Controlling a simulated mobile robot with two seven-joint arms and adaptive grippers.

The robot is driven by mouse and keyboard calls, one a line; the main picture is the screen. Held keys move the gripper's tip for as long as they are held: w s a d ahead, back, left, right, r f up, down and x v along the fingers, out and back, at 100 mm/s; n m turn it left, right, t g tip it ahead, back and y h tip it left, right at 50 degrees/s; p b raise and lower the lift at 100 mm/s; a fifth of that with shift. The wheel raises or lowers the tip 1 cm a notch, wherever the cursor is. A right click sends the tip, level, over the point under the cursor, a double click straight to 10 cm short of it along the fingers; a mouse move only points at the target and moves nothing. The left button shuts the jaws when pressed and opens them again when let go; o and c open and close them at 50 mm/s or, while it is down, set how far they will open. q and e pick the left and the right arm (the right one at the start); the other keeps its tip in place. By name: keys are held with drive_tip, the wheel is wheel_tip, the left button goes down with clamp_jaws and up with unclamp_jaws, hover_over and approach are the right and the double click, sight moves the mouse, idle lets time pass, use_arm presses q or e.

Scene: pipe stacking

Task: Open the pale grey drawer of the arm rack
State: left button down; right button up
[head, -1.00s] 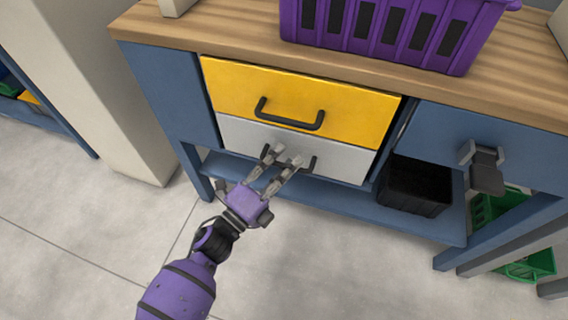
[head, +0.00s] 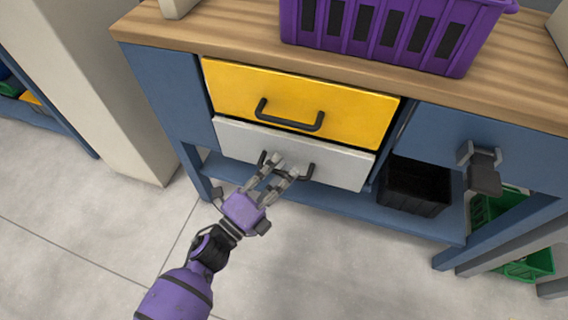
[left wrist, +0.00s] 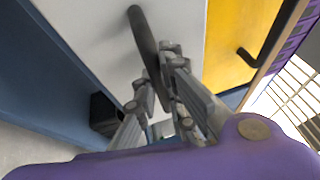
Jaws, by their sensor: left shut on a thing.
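The pale grey drawer (head: 342,164) sits under the yellow drawer (head: 330,97) in the blue workbench. Its front stands slightly out from the frame. My left gripper (head: 286,166) is shut on the drawer's dark bar handle (head: 309,173), near its middle. In the left wrist view the fingertips (left wrist: 171,56) close around the handle (left wrist: 143,32) in front of the pale grey drawer face (left wrist: 95,38). The drawer's inside is hidden. My right gripper is not in view.
A purple crate (head: 385,45) stands on the wooden benchtop (head: 215,37). A black bin (head: 417,190) sits on the blue lower shelf (head: 340,205). A dark grey clamp-like fixture (head: 483,168) juts out at right. A green crate (head: 532,264) is below it. The floor in front is clear.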

use_arm(q)
drive_tip(key=s+a+p, duration=0.2)
drive_tip(key=s+a, duration=0.1)
drive_tip(key=s, duration=0.8)
drive_tip(key=s+a+p, duration=0.2)
drive_tip(key=s+a, duration=0.2)
drive_tip(key=s, duration=0.7)
drive_tip(key=shift+s+a, duration=0.15)
drive_tip(key=shift+s, duration=0.1)
drive_tip(key=shift+f, duration=0.1)
drive_tip(key=c, duration=1.8)
unclamp_jaws()
drive_tip(key=v, duration=1.2)
